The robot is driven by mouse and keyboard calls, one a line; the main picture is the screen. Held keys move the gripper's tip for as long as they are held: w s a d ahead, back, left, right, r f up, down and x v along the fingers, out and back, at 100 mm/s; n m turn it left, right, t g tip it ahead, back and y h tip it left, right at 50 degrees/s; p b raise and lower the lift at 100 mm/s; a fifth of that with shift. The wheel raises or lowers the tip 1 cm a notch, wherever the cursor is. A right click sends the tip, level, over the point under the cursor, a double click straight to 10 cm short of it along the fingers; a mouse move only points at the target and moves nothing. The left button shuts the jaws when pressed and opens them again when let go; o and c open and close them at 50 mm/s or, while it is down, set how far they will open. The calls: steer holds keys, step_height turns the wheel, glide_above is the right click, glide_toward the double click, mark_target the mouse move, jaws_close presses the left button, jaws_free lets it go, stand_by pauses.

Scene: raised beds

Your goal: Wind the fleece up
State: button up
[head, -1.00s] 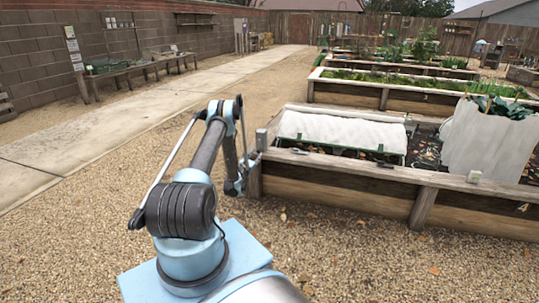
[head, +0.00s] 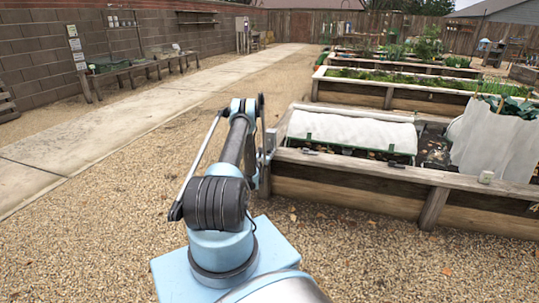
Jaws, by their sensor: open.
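The white fleece (head: 350,131) is spread over a low green-edged frame (head: 350,149) in the left part of the nearest raised bed (head: 380,182). Dark soil and leaves show under its front edge. A small grey fitting (head: 269,141) stands at the bed's near left corner; it may be a winder, but its details are too small to tell. My gripper (head: 263,163) is low beside that corner, open, and mostly hidden behind my arm. I cannot tell whether it touches the fitting. I see nothing held.
A white upright sheet (head: 494,142) with leafy plants (head: 510,107) behind it stands at the bed's right. More planted beds (head: 400,90) lie behind. Gravel (head: 90,235) and the concrete path (head: 100,135) are clear at left.

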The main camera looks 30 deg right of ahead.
steer(key=shift+s+d, duration=0.1)
steer(key=shift+d, duration=0.1)
jaws_close()
steer(key=shift+a, duration=0.25)
steer(key=shift+d, duration=0.15)
steer(key=shift+m, duration=0.3)
steer(key=shift+w+a+r+m, duration=0.1)
steer(key=shift+w+a+m, duration=0.35)
steer(key=shift+m, duration=0.95)
steer(key=shift+w+a+r+m, duration=0.1)
steer(key=shift+w+a+m, duration=0.35)
steer(key=shift+m, duration=0.95)
steer(key=shift+w+a+r+m, duration=0.1)
steer(key=shift+w+a+m, duration=0.35)
steer(key=shift+m, duration=0.95)
steer(key=shift+w+d, duration=0.15)
steer(key=shift+w, duration=0.05)
